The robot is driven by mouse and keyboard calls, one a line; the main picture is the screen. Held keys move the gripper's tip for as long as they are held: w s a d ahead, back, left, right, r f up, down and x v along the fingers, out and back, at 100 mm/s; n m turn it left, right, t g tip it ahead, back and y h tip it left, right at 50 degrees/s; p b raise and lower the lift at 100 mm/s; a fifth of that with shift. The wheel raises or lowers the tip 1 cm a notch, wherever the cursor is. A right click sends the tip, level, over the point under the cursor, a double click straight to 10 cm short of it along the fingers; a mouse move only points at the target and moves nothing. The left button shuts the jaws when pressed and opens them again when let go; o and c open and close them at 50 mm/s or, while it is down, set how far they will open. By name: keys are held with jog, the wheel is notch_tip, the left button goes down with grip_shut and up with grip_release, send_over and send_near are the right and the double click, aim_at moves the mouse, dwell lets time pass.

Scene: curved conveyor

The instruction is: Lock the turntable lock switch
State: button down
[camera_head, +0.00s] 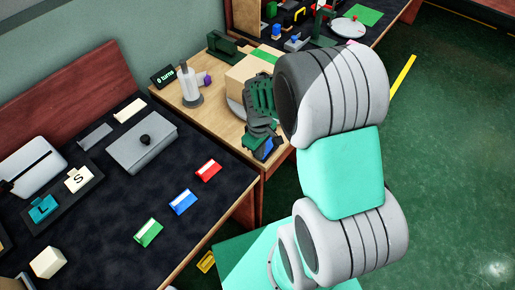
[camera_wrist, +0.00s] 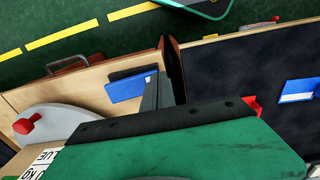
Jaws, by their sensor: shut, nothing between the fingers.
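A small blue block with a pale mark (camera_wrist: 127,86) is on the wooden table near its front edge. It also shows in the head view (camera_head: 266,148), just below my gripper. I cannot tell for sure that it is the lock switch, nor which way it is set. The grey round turntable (camera_wrist: 70,117) has a red knob (camera_wrist: 27,124) at its rim and is partly hidden. A cardboard box (camera_head: 246,75) is on the turntable. My gripper (camera_wrist: 156,88) is shut and empty, its dark fingers right beside the blue block. I cannot tell whether they touch it.
The wooden table (camera_head: 214,122) also holds a white bottle (camera_head: 188,82) and a "0 turns" display (camera_head: 163,77). A dark table (camera_head: 105,205) adjoins it, with red, blue and green pieces. Green floor (camera_head: 450,130) lies clear to the right.

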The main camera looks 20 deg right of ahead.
jog(key=shift+a+r+p, duration=0.15)
jog(key=shift+r+p, duration=0.55)
jog(key=shift+r, duration=0.15)
notch_tip(320, 180, up, 14)
jog(key=s+a+p, duration=0.1)
jog(key=a+p, duration=0.1)
jog(key=shift+s+a+f, duration=0.2)
jog(key=shift+s, duration=0.05)
jog(key=s+m, duration=0.6)
jog(key=s, duration=0.1)
notch_tip(320, 180, up, 8)
jog(key=a+t, duration=0.1)
jog(key=t, duration=0.2)
jog(key=shift+a, duration=0.15)
